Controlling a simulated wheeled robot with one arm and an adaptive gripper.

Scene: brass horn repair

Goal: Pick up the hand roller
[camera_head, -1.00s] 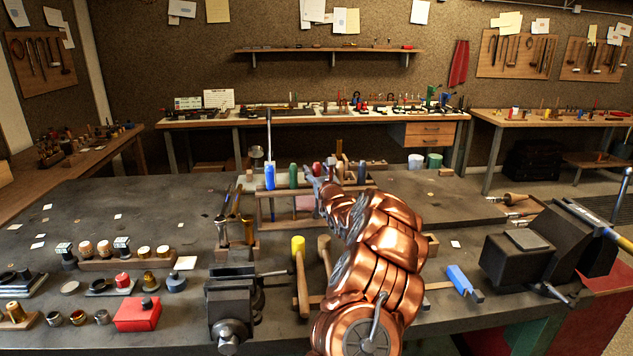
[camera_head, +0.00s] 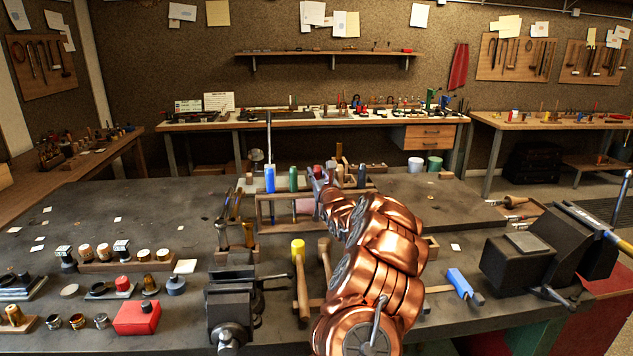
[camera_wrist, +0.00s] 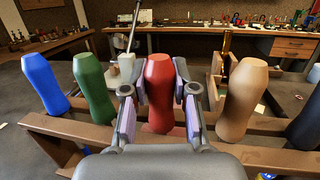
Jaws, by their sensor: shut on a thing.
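A red handle (camera_wrist: 159,90) stands upright in the wooden tool rack (camera_wrist: 75,126) in the wrist view, between my two fingers. My gripper (camera_wrist: 160,106) is shut on this red handle, with one lilac finger pad against each side. The handle's lower end is hidden, so I cannot see from its shape whether it is the hand roller. In the head view my gripper (camera_head: 319,180) is at the rack, and the red handle is mostly hidden behind it.
Blue (camera_wrist: 45,82), green (camera_wrist: 93,87) and tan (camera_wrist: 241,86) handles stand close by in the same rack. A dark handle (camera_wrist: 305,125) stands at the right edge. In the head view, a yellow-headed mallet (camera_head: 299,262) and a bench vise (camera_head: 232,303) are in front.

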